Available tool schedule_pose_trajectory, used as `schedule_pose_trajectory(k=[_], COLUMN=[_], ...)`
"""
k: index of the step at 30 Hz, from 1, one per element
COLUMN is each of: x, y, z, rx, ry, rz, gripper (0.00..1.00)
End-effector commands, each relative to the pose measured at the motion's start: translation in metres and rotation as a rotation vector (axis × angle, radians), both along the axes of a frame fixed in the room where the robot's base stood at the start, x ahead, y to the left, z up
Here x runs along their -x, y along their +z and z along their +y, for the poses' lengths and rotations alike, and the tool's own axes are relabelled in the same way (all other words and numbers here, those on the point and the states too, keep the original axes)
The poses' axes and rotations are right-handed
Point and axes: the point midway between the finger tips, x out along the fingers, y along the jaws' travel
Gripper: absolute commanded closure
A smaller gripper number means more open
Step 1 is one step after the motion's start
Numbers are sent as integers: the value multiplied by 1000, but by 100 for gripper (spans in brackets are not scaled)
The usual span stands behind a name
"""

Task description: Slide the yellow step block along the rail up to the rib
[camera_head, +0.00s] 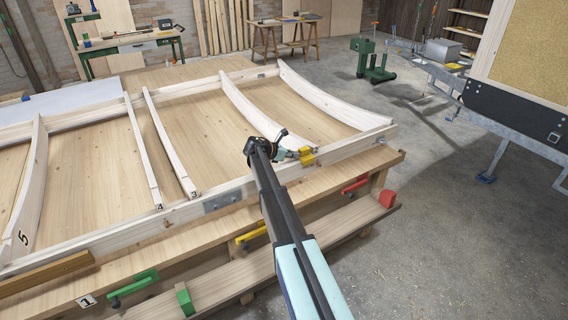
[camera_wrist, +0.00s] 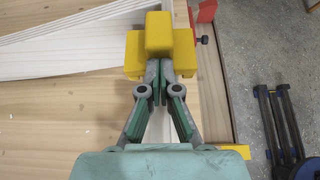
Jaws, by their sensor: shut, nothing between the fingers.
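The yellow step block (camera_head: 307,156) sits on the pale front rail (camera_head: 350,147) of the wooden frame. In the wrist view the step block (camera_wrist: 158,38) is at the top centre, with a raised middle and lower shoulders. My gripper (camera_head: 297,154) is shut and empty. In the wrist view the closed fingertips of my gripper (camera_wrist: 158,72) are at the block's near side; contact is hard to tell. A curved white rib (camera_head: 252,112) ends at the rail just left of the block. In the wrist view pale wood (camera_wrist: 85,45) reaches close to the block's left side; any gap is unclear.
Several other ribs cross the frame at left, some numbered, such as the one marked 3 (camera_head: 170,145). A red clamp (camera_head: 355,184) and a yellow clamp (camera_head: 250,235) hang at the bench's front edge. Concrete floor (camera_head: 450,220) lies open at right.

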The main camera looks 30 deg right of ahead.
Motion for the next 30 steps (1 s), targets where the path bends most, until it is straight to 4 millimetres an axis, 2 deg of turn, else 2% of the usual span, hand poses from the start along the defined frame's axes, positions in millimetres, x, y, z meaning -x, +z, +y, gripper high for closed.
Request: schedule_pose_trajectory(k=[19,30], x=[-1,-1], y=[0,0], z=[-18,-9], rx=[0,0], ry=[1,1], rz=[0,0], gripper=[100,100])
